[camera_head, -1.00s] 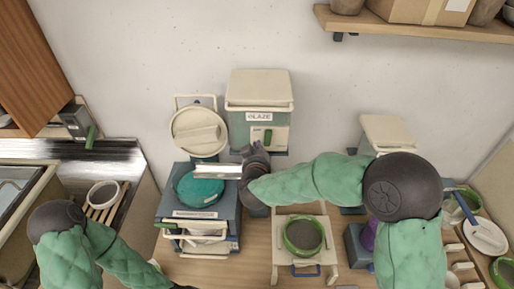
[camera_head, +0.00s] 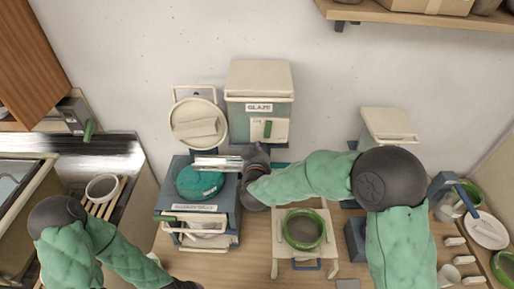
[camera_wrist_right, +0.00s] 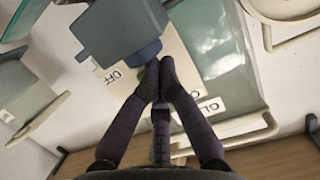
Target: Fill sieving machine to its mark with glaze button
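The glaze machine (camera_head: 260,95) stands against the wall, a pale-lidded box with a GLAZE label and a green button (camera_head: 267,129) on its front panel. My right gripper (camera_head: 252,150) is just below that panel. The right wrist view shows its dark fingers (camera_wrist_right: 160,66) shut, tips together, at a blue round part (camera_wrist_right: 146,51) under a grey-blue box; I cannot tell if they touch. An OFF label (camera_wrist_right: 114,76) is beside them. A pale stand with a green-rimmed sieve (camera_head: 303,229) is in front to the right. My left gripper (camera_head: 184,285) is mostly cut off at the bottom edge.
A blue-grey machine with a teal round top (camera_head: 200,183) stands left of the right gripper. A silvery bar lies across it beside my wrist. A white cup (camera_head: 102,187) is on a slatted rack at left. A wooden shelf (camera_head: 420,15) hangs at upper right.

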